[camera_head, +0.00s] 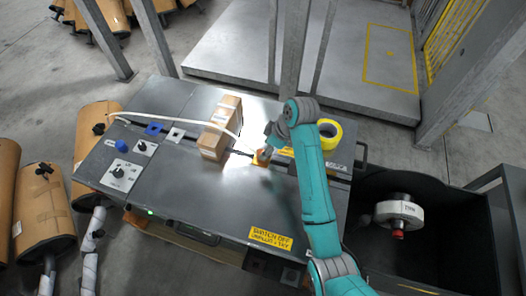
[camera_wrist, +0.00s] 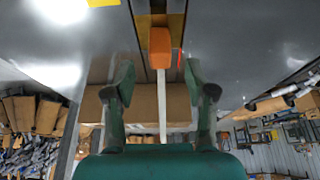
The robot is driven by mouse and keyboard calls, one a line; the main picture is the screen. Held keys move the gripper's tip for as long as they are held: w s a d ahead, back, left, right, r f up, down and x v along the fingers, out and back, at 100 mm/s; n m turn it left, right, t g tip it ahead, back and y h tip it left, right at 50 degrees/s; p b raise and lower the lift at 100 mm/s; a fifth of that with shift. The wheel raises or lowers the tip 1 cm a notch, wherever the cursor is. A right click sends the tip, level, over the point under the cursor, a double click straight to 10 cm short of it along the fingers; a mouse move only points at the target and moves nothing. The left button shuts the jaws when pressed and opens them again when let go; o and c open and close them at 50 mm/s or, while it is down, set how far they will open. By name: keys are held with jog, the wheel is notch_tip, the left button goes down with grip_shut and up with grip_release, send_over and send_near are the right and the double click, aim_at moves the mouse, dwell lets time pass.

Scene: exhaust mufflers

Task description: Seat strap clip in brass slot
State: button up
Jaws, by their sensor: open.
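The strap clip (camera_wrist: 160,48) is an orange block at the end of a white strap (camera_wrist: 162,108), seen in the wrist view. It lies at the near end of the brass slot (camera_wrist: 176,22), a brownish strip in the grey tabletop; I cannot tell how deep it sits. In the head view the white strap (camera_head: 178,119) arches over a cardboard box (camera_head: 221,127). My gripper (camera_wrist: 160,78) is open, its fingers apart on either side of the strap, with the clip just beyond the fingertips. In the head view my gripper (camera_head: 264,155) partly hides the clip and slot.
The grey strapping table (camera_head: 190,190) carries a yellow tape roll (camera_head: 330,134), knobs, blue parts and a yellow sign (camera_head: 270,239). A dark bin (camera_head: 420,255) with a white reel (camera_head: 398,211) stands at right. Wrapped mufflers (camera_head: 40,210) stand at left. The table's front is mostly clear.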

jog(key=w+v, duration=0.1)
jog(key=v, duration=0.5)
jog(key=shift+s+r, duration=0.4)
jog(key=shift+s, duration=0.15)
jog(key=shift+s+d, duration=0.1)
jog(key=shift+d, duration=0.05)
